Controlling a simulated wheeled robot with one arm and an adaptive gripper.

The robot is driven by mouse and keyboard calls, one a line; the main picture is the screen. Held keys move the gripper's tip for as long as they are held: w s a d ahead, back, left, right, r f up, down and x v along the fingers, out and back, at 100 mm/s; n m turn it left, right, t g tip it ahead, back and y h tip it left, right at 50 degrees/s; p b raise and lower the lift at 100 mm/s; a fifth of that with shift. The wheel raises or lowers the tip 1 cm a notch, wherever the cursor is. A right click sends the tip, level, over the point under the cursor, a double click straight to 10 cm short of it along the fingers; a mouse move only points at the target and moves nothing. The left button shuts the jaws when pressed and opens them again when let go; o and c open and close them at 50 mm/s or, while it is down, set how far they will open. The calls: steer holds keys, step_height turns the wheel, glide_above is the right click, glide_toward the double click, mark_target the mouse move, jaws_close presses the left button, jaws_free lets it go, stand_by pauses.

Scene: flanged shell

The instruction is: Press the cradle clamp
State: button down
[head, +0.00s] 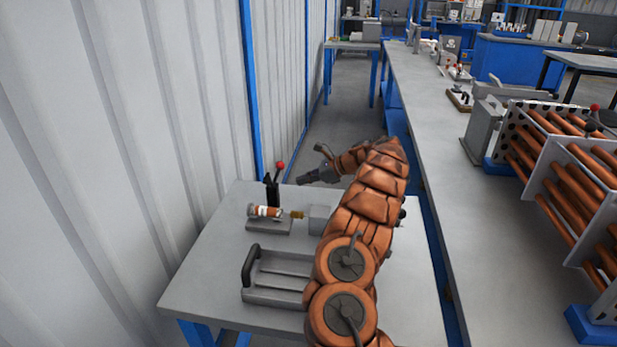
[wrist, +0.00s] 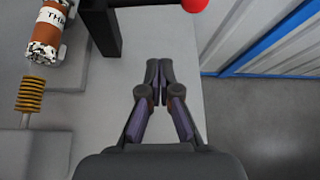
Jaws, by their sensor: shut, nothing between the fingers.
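The cradle clamp (head: 272,188) is a black upright with a red ball on its lever, at the back left of the grey table. In the wrist view its black body (wrist: 101,25) is at the top, with the red ball (wrist: 195,4) cut by the top edge. An orange and white cylinder (head: 265,211) lies beside it on a grey base; it also shows in the wrist view (wrist: 50,38). My gripper (head: 303,179) is shut and empty, to the right of the clamp and apart from it. Its closed fingertips show in the wrist view (wrist: 159,70).
A yellow-brown spring (head: 296,215) lies beside a grey block (head: 320,219). A grey tray with a black handle (head: 250,265) is at the table's front. A corrugated wall (head: 130,130) bounds the left. A long bench (head: 455,180) runs along the right.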

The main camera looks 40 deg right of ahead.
steer(key=x, duration=0.6)
steer(key=shift+w+a+f+p, duration=0.1)
steer(key=shift+w+a+p, duration=0.1)
steer(key=shift+p, duration=0.15)
step_height(320, 180, up, 2)
steer(key=shift+a+r+p, duration=0.2)
steer(key=shift+p, duration=0.1)
steer(key=shift+a+r, duration=0.2)
steer(key=shift+r, duration=0.55)
steer(key=shift+w+a, duration=0.1)
steer(key=shift+a, duration=0.05)
